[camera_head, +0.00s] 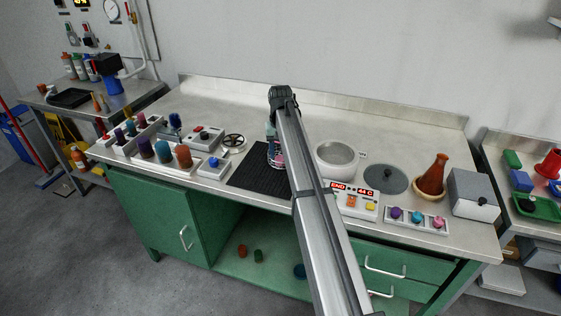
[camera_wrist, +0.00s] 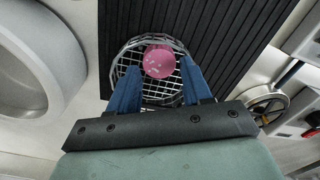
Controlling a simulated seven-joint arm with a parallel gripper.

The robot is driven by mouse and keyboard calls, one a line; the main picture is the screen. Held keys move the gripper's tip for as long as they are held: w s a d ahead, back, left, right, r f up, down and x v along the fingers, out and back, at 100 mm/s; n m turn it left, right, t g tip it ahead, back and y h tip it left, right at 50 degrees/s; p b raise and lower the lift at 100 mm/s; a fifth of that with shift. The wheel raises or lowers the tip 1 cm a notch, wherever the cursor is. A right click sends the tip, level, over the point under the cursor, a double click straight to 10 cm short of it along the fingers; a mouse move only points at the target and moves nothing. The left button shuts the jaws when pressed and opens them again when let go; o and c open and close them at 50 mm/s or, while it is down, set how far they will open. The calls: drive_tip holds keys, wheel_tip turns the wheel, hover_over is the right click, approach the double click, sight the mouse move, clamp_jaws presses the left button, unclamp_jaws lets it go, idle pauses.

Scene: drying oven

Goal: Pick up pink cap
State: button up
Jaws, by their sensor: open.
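A pink round piece (camera_wrist: 159,61) with small pale marks lies in or over a round wire mesh basket (camera_wrist: 125,60) in the wrist view. I cannot tell whether it is a cap. My gripper (camera_wrist: 159,68) is open, its two blue fingers on either side of the pink piece, with no clear grip on it. In the head view my arm partly covers the basket (camera_head: 273,157), which stands on a black ribbed mat (camera_head: 255,180). A separate pink cap (camera_head: 438,222) sits at the right end of a small rack (camera_head: 418,228), beside a teal and a purple one.
A white bowl (camera_head: 336,160) and a control box with a lit display (camera_head: 355,201) stand right of my arm. A brown flask (camera_head: 433,175) is farther right. Racks of coloured bottles (camera_head: 163,152) stand left. The back of the bench is clear.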

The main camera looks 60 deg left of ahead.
sight(271, 167)
wheel_tip(271, 167, down, 3)
drive_tip(key=shift+r, duration=0.1)
drive_tip(key=shift+c, duration=0.2)
drive_tip(key=shift+r, duration=0.1)
drive_tip(key=c, duration=0.6)
drive_tip(key=shift+c, duration=0.2)
